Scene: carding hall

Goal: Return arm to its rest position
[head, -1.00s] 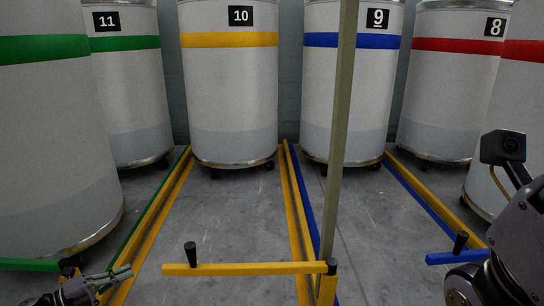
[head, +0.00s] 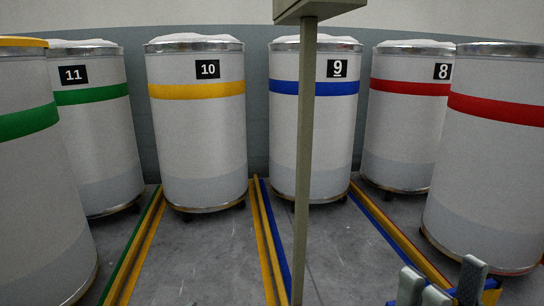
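My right gripper (head: 441,282) shows at the bottom right edge in the head view. Only its grey fingertips are in the picture. They point up and stand apart, with nothing seen between them; the rest of the gripper is cut off by the lower edge. It is in front of the floor before the red-banded drum on the right (head: 487,165).
White drums stand in a row: number 11 (head: 98,150), number 10 (head: 200,140), number 9 (head: 340,130) and number 8 (head: 405,125). A thin upright post (head: 304,170) rises in front. Coloured lane rails (head: 268,240) run along the grey floor (head: 205,260).

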